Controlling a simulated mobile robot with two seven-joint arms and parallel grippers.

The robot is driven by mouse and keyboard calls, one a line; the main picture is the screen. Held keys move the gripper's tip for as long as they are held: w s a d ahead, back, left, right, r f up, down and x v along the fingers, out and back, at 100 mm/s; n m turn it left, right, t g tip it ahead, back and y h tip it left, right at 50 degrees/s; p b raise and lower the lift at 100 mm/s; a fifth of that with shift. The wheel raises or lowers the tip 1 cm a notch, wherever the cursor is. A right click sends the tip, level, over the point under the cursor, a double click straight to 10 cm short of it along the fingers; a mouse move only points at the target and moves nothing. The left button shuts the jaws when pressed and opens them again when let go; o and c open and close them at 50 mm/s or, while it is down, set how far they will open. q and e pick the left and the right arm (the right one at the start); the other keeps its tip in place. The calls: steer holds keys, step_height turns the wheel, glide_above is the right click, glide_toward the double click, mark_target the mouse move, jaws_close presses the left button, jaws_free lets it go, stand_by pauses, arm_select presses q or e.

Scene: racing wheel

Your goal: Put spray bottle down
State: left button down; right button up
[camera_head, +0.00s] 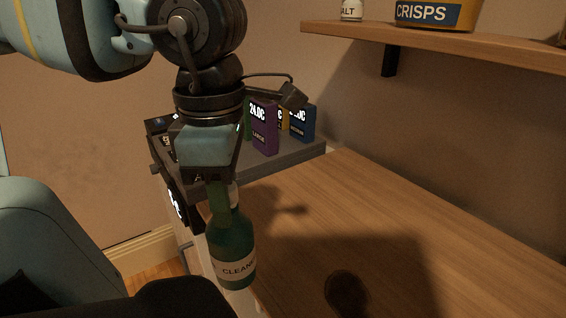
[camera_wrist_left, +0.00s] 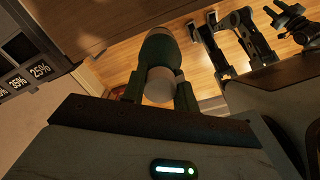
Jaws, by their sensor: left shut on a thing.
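A green spray bottle (camera_head: 232,252) with a pale label reading "CLEAN..." hangs upright below my left gripper (camera_head: 222,182) in the head view. The gripper is shut on its upper part, and the gripper hides the bottle's top. In the left wrist view the bottle (camera_wrist_left: 157,62) is between the two fingers of the gripper (camera_wrist_left: 158,92). The bottle is at the left edge of the wooden counter (camera_head: 400,225). I cannot tell whether its base touches anything.
A grey stand with coloured price boxes, including a purple one (camera_head: 264,128), is behind the gripper at the counter's far left. A wall shelf (camera_head: 440,42) holds a crisps container (camera_head: 428,14) and a salt container (camera_head: 351,10). The middle of the counter is clear.

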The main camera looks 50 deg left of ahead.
arm_select(q)
steer(key=shift+a, duration=0.1)
steer(key=w+a, duration=0.3)
steer(key=w, duration=0.4)
steer(key=w+a+f+p, duration=0.1)
steer(key=w+a, duration=0.2)
steer(key=w, duration=0.4)
steer(key=shift+f, duration=0.2)
steer(key=f, duration=0.3)
steer(key=shift+w+a+f, duration=0.15)
steer(key=shift+w+f, duration=0.15)
steer(key=shift+w, duration=0.05)
